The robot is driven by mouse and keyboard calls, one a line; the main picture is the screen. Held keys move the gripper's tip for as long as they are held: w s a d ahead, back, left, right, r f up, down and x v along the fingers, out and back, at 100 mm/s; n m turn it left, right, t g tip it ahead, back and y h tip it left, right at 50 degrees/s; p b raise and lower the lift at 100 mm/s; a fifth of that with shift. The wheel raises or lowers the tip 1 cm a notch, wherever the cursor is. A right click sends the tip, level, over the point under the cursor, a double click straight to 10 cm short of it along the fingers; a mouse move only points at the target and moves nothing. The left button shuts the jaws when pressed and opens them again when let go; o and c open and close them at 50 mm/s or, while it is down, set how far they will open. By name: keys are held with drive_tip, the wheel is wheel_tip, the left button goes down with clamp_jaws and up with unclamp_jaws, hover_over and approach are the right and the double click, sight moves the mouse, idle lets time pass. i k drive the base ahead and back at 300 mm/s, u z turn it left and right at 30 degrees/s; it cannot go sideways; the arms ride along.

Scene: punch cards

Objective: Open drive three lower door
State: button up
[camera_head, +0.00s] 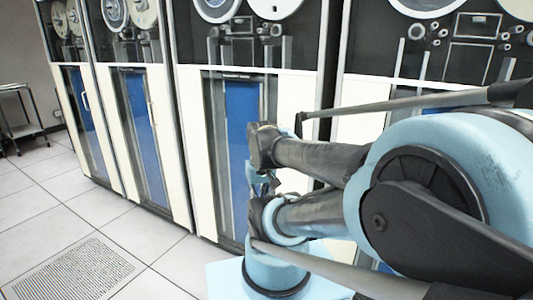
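A row of tall tape drive cabinets shows in the head view. The third cabinet from the left has a tall lower door (240,130) with a blue, glassy panel in a white front. This door looks shut, flush with the cabinet front. My light blue and dark arm covers its right side and lower right part, so any handle there is hard to make out. The far end of my arm (263,182) is in front of this door, small and cluttered. I cannot make out gripper fingers there, nor whether they touch the door.
Two more cabinets stand at the left, with lower doors (82,98) (143,125) that look shut. Another cabinet (440,45) is at the right, partly behind my arm. The tiled floor (75,215) at the left is open, with a perforated tile (75,270). A metal stand (20,110) is far left.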

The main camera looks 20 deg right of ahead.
sight(296, 88)
drive_tip(key=k, duration=0.9)
drive_tip(key=u, duration=0.65)
drive_tip(key=i, duration=0.2)
drive_tip(key=u, duration=0.1)
